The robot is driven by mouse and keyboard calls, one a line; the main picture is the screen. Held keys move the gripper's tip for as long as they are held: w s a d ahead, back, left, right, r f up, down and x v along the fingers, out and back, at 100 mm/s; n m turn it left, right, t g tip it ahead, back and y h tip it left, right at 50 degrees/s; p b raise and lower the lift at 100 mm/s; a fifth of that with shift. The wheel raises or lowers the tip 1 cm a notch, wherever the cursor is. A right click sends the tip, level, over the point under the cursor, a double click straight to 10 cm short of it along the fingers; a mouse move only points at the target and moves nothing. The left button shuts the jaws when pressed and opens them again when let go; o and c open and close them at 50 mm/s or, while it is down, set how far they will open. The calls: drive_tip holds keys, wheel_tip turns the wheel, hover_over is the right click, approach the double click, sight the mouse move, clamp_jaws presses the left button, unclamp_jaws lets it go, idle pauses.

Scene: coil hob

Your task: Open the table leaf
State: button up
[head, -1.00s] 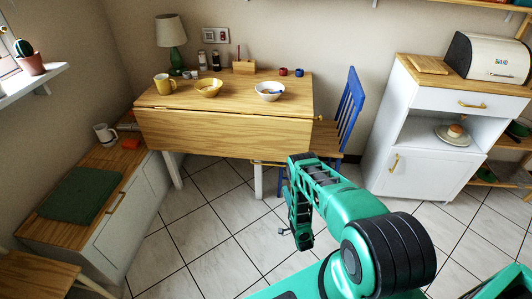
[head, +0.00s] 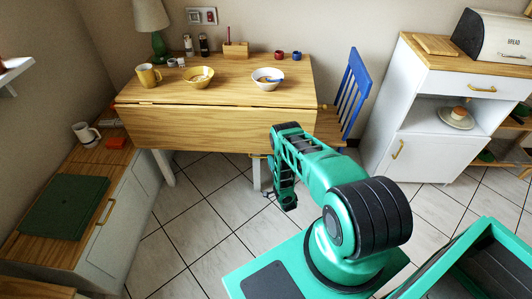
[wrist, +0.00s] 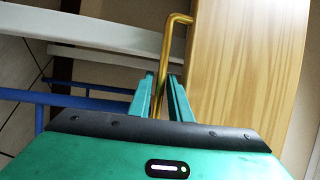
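The wooden table leaf (head: 215,130) hangs down from the front edge of the table top (head: 225,92). In the wrist view the leaf (wrist: 245,60) fills the right side. A bent brass bar (wrist: 176,45) stands out beside the leaf's edge; a bit of brass (head: 258,156) shows under the leaf in the head view. My gripper (wrist: 163,85) has its two green fingers apart, one on each side of the bar. A gap seems to show between bar and fingers. In the head view my gripper (head: 268,193) is low in front of the leaf, its fingers barely visible.
A blue chair (head: 352,90) is at the table's right. A bench (head: 85,190) lies left, a white cabinet (head: 420,130) right. Tiled floor is clear in front.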

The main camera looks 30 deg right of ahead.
drive_tip(key=shift+x, duration=2.4)
